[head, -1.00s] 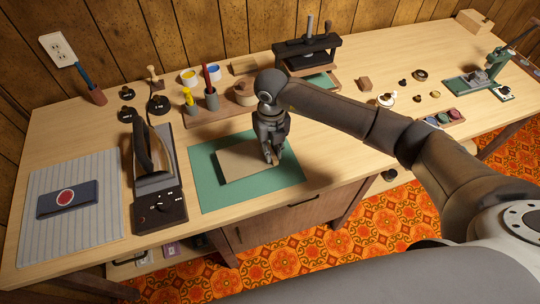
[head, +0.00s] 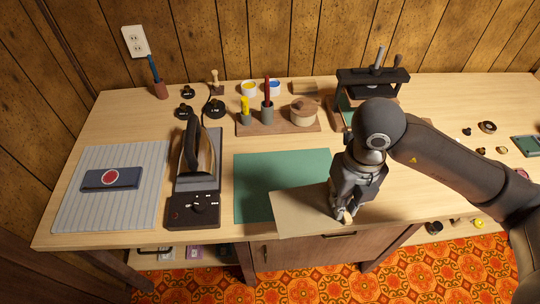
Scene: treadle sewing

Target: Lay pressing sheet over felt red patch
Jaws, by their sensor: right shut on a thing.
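The pressing sheet (head: 302,213) is a flat tan rectangle. It overlaps the lower right of the green mat (head: 270,168) and reaches toward the table's front edge. My right gripper (head: 345,215) is shut on the sheet at its right side. The red patch (head: 110,177) is a round red spot with a pale rim on a dark blue felt piece (head: 129,181). That piece lies on the striped pressing cloth (head: 88,210) at the left, uncovered and well apart from the sheet. My left gripper is not in view.
A clothes iron (head: 196,155) stands on its dark rest behind a control box (head: 194,211), between the felt and the green mat. A wooden tray (head: 284,125) with pots stands behind the mat. A black press (head: 372,77) stands at the back right.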

